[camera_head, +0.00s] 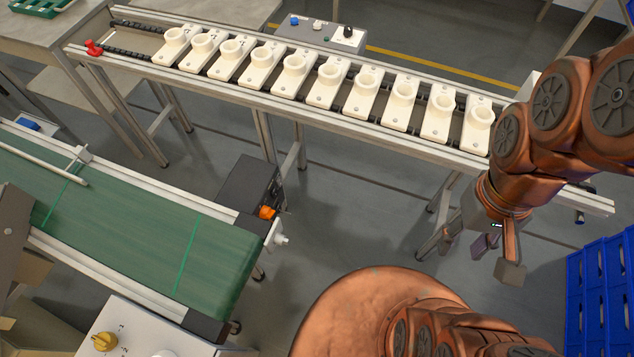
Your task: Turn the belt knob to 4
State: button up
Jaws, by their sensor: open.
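A yellow knob (104,341) sits on a white control box (150,325) at the bottom left, beside the green conveyor belt (150,245). Small dark marks stand around this knob, and the box is cut off by the lower edge. A black knob (347,32) shows on a white plate of the grey panel (312,38) behind the back rail. I cannot read where either knob points. My gripper (482,257) hangs open and empty at the right, over the floor, pointing down. It is far from both knobs.
A long rail line (200,63) crosses the back, bearing several cream sockets (262,68). A red clamp (94,47) is at its left end. An orange part (267,212) is by the belt's end. Blue crates (600,295) stand at the lower right.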

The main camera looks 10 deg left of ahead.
aim_at(267, 212)
jog(key=z, duration=0.85)
jog(key=k, duration=0.85)
jog(key=u, duration=2.9)
